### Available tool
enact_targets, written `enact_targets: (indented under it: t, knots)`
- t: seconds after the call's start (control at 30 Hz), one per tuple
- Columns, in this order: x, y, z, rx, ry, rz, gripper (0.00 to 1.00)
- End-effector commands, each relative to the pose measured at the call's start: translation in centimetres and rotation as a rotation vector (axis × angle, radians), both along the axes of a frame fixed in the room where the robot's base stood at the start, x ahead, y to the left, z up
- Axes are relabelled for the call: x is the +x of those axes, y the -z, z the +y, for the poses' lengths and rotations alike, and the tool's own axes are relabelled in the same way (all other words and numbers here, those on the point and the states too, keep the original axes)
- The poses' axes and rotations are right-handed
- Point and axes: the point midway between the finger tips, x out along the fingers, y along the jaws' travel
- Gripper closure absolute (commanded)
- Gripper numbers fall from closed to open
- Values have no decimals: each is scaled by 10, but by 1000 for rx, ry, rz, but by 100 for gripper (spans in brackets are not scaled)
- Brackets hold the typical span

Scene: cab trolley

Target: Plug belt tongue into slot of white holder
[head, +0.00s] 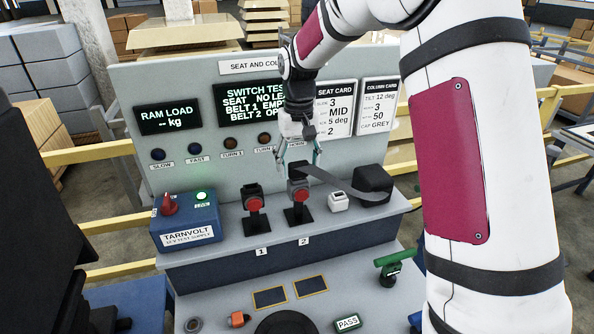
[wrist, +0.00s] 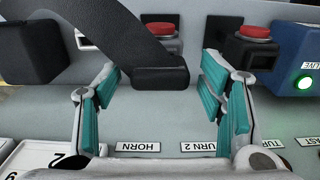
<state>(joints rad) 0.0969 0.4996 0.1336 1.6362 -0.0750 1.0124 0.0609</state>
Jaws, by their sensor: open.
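The white holder (head: 338,201) stands on the trolley shelf, right of the buckle marked 2; part of it shows left of the strap in the wrist view (wrist: 84,41). A dark belt strap (head: 341,187) runs from a black box to the back of buckle 2. Its black end with the tongue (wrist: 160,78) lies between my fingers in the wrist view. My gripper (head: 298,160) is open, with its teal fingers (wrist: 165,100) apart on both sides of the belt end and not closed on it. I cannot tell whether the tongue sits in buckle 2. Its metal plate is hidden.
Buckles 1 (head: 254,205) and 2 (head: 299,200) have red buttons. The black belt box (head: 374,182) is at the right, and a blue supply box (head: 186,220) with a green light at the left. The upright sign panel (head: 185,165) stands close behind my gripper.

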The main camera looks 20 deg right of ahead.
Motion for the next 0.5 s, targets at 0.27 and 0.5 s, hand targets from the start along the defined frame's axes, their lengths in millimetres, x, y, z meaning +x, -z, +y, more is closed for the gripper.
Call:
enact_targets:
  t: [0.27,0.5]
  knots:
    - [0,13,0,0,-1,0,37]
    - [0,14,0,0,-1,-1,37]
